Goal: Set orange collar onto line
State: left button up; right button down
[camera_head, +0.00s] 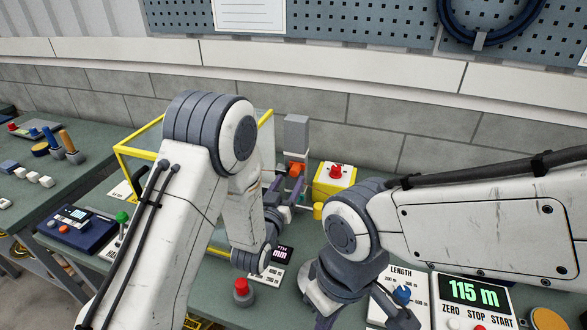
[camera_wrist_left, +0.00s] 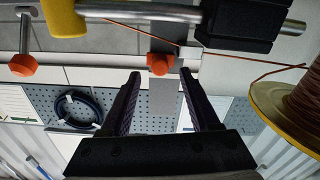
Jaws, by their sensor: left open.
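An orange piece (camera_head: 296,169), which looks like the orange collar, sits at the front of a grey upright post (camera_head: 296,133) beyond my left gripper (camera_head: 287,196). In the left wrist view, an orange piece (camera_wrist_left: 160,64) shows just beyond and between the fingertips of my left gripper (camera_wrist_left: 160,77). The fingers are apart with nothing gripped. A thin copper-coloured line (camera_wrist_left: 258,79) runs from the spool (camera_wrist_left: 302,105) at the right; another stretch (camera_wrist_left: 140,30) passes above the orange piece.
A second orange knob (camera_wrist_left: 22,64) ends a metal rod at the left. A yellow box with a red button (camera_head: 335,178) stands right of the post. A yellow frame (camera_head: 137,150) is behind my left arm. A red button (camera_head: 241,292) and a length panel (camera_head: 475,295) are in front.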

aim_at(293, 173)
pick_arm(q)
jog(key=shift+p+x, duration=0.65)
jog(key=shift+x, duration=1.65)
grip_shut()
